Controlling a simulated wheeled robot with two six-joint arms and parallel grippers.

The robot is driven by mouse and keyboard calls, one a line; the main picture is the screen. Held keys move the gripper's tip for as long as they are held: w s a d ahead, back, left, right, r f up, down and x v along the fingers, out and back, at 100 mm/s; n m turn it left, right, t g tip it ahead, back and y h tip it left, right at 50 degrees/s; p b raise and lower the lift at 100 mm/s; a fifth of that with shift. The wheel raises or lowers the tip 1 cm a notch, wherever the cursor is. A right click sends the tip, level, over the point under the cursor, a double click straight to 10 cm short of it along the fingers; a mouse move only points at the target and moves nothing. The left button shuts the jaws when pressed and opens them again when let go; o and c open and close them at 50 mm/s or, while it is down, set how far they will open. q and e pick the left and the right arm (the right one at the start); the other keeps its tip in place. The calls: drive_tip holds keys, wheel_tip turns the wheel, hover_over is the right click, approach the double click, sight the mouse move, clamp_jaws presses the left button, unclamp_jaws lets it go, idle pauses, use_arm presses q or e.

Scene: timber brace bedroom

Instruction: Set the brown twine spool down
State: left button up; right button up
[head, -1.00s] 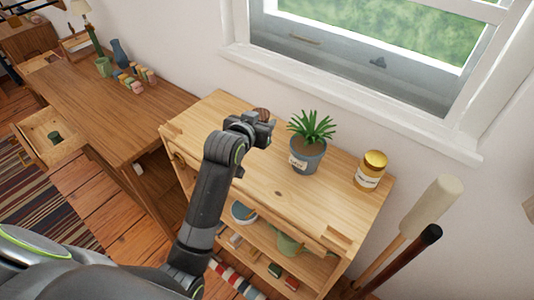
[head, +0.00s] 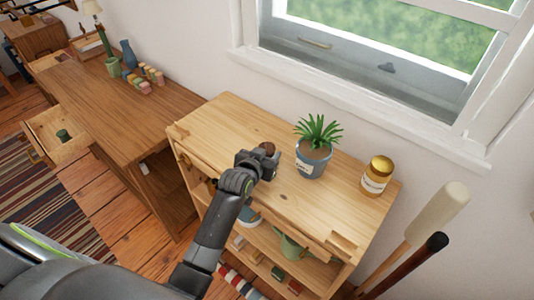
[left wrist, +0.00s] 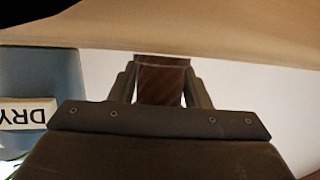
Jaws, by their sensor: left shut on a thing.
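The brown twine spool (head: 268,147) is at my left gripper (head: 267,157), above the left middle part of the light wooden shelf unit's top (head: 222,117). In the left wrist view the brown spool (left wrist: 162,83) sits between the two fingers, which are shut on it. Its edge there meets the tan wooden surface (left wrist: 200,32), but I cannot tell whether it touches. In the head view the gripper hides most of the spool. My right gripper is not in view.
A potted plant (head: 312,160) in a grey-blue labelled pot stands just right of my gripper. A gold-lidded jar (head: 377,176) stands further right. The shelf top is bare to the left. A window (head: 375,65) is behind, a mallet (head: 440,210) at right.

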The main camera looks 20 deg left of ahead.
use_arm(q)
drive_tip(key=shift+f, duration=0.15)
drive_tip(key=o, duration=1)
